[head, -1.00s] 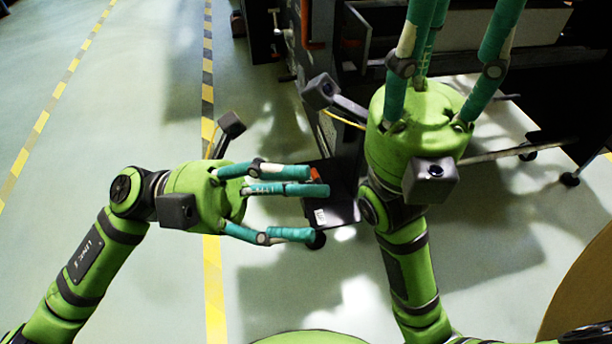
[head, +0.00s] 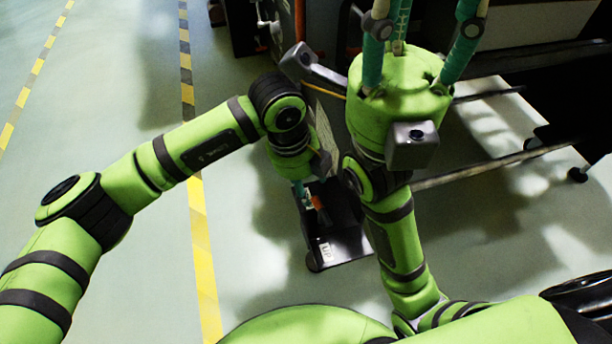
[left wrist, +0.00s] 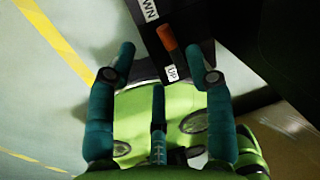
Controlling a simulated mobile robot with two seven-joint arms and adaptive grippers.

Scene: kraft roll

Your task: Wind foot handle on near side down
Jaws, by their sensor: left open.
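The foot handle has an orange grip (head: 320,207), low on a dark foot unit (head: 345,244). My right gripper (head: 425,25) is raised, fingers spread upward, tips out of frame.
The dark machine frame (head: 330,110) rises behind the foot unit. Metal rails (head: 490,165) and a caster (head: 578,174) are at the right. Open floor with a yellow-black line (head: 203,260) lies to the left.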

